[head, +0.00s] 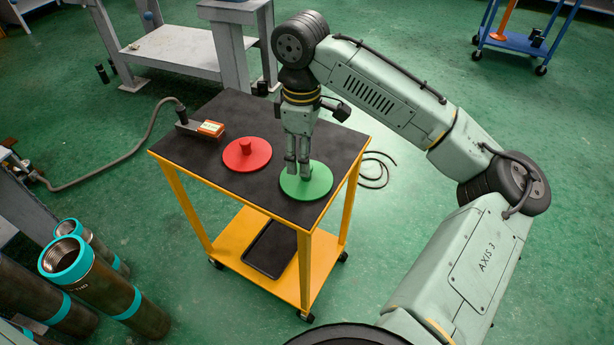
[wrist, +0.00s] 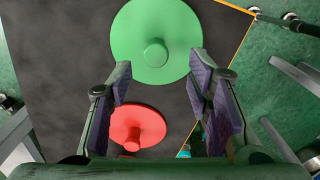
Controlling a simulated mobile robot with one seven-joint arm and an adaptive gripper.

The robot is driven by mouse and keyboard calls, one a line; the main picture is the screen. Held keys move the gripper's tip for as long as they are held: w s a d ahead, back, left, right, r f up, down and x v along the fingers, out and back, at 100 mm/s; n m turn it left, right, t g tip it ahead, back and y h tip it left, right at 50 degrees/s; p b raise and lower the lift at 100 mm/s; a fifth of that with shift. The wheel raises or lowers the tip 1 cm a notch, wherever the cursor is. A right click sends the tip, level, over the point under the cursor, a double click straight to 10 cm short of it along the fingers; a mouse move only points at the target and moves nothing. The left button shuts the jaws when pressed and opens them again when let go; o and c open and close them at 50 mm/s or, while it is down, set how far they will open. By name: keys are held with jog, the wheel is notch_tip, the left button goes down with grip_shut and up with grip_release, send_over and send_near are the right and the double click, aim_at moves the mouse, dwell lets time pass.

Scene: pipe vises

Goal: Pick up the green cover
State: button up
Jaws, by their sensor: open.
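The green cover (head: 317,187) is a flat round disc lying on the black top of the cart, near its right corner. In the wrist view the green cover (wrist: 181,32) shows with a short round knob at its middle. My gripper (head: 298,170) points down over the disc, and its fingers hide the knob in the head view. In the wrist view my gripper (wrist: 161,75) is open and empty, with one finger on each side of the picture. The knob shows between the fingers' lines, slightly beyond the tips. I cannot tell the exact height of the tips above the disc.
A red cover (head: 239,160) with a knob lies close by on the cart top (head: 215,115). A small orange-labelled device (head: 210,128) with a cable sits at the cart's left. Large pipes (head: 110,285) stand at the lower left. Green floor surrounds the cart.

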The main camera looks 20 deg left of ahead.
jog(key=shift+w+d+f, duration=0.15)
jog(key=shift+f, duration=1)
jog(key=shift+w+d+f, duration=0.1)
jog(key=shift+f, duration=1.05)
grip_shut()
